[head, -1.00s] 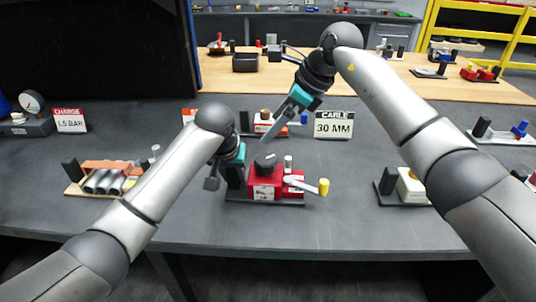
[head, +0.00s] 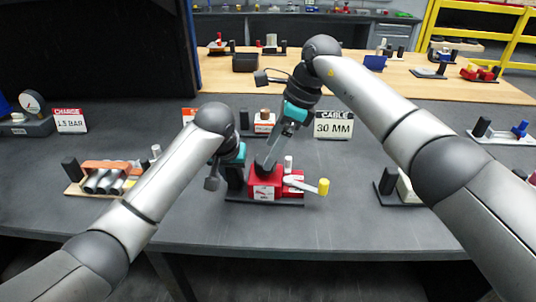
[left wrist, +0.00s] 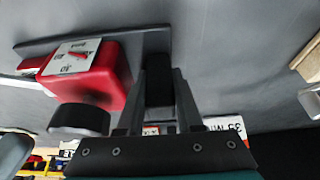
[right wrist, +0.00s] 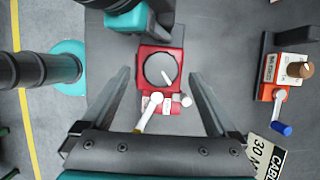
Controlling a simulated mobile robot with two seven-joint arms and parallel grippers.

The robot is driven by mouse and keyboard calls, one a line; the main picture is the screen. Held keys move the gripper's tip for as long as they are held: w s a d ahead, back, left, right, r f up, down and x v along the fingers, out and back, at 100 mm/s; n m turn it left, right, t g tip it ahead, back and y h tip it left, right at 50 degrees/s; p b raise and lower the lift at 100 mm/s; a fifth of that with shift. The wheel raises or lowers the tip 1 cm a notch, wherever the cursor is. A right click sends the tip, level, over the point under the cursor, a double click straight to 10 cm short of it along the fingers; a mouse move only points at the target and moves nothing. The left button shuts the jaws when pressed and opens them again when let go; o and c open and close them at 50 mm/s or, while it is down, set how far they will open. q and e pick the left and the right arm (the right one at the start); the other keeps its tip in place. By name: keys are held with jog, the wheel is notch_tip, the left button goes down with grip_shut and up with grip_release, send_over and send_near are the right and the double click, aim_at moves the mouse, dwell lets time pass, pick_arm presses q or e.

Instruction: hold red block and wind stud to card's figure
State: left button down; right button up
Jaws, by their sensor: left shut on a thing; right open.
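The red block (head: 264,186) sits on a dark base plate on the near table. It has a black round knob with a white pointer line (right wrist: 160,70), a white-topped post (right wrist: 186,100) and a white crank arm with a yellow handle (head: 323,187). My left gripper (left wrist: 158,95) is shut on the black upright post (left wrist: 158,78) at the base's end. My right gripper (right wrist: 160,76) is open over the red block, its fingers apart on either side of the knob. In the head view its fingers (head: 268,160) hide the knob. A card (head: 333,125) reads "CABLE 30 MM".
A second card (head: 69,120) reads "CHARGE 1.5 BAR" beside a gauge (head: 32,104). An orange fixture with grey cylinders (head: 108,178) stands left, a white block (head: 405,187) right, and an orange-and-white fixture (right wrist: 287,68) behind. The table front is clear.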

pick_arm(q)
jog(key=shift+s+f, duration=0.2)
jog(key=shift+f, duration=0.15)
pick_arm(e)
jog(key=shift+x, duration=1.4)
jog(key=shift+c, duration=0.3)
jog(key=c, duration=1.3)
jog(key=shift+m, duration=0.3)
jog(key=m+t, duration=0.1)
jog(key=m, duration=0.1)
jog(key=shift+s+r+m, duration=0.1)
jog(key=shift+m, duration=0.3)
pick_arm(q)
jog(key=shift+a, duration=0.1)
pick_arm(e)
jog(key=shift+a+m+t+h, duration=0.15)
jog(key=shift+m+t, duration=0.3)
jog(key=shift+m, duration=0.6)
jog(key=shift+m+t+h, duration=0.25)
jog(key=shift+m+t, duration=0.2)
jog(key=shift+m, duration=0.6)
jog(key=shift+r, duration=0.1)
pick_arm(q)
jog(key=shift+w, duration=0.1)
